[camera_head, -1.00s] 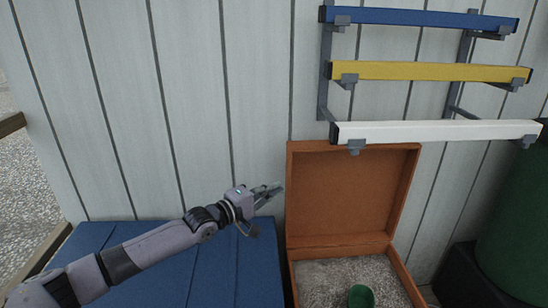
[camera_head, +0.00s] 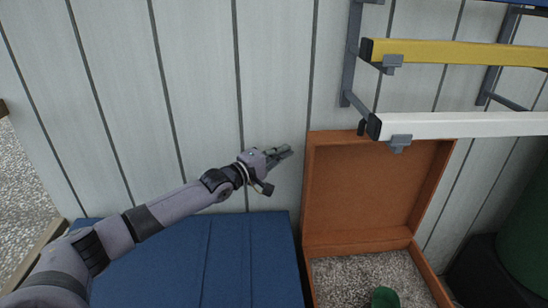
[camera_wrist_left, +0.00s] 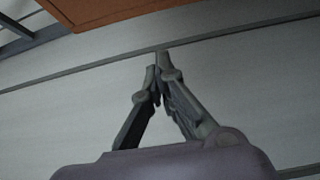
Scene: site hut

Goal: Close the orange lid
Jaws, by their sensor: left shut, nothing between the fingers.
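The orange lid (camera_head: 357,190) stands open and upright against the wall, at the back of an orange box (camera_head: 428,274). My left gripper (camera_head: 286,152) is shut and empty, left of the lid near its upper left edge, with a small gap between them in the head view. In the left wrist view the closed fingertips (camera_wrist_left: 157,62) point toward the wall, and part of the orange lid (camera_wrist_left: 105,8) shows at the top. My right gripper is not in view.
A rack with a yellow bar (camera_head: 465,52) and a white bar (camera_head: 465,125) juts out above the lid. A green object (camera_head: 384,297) is in the box. A blue surface (camera_head: 195,262) lies left of the box, and a dark green barrel (camera_head: 527,245) stands at right.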

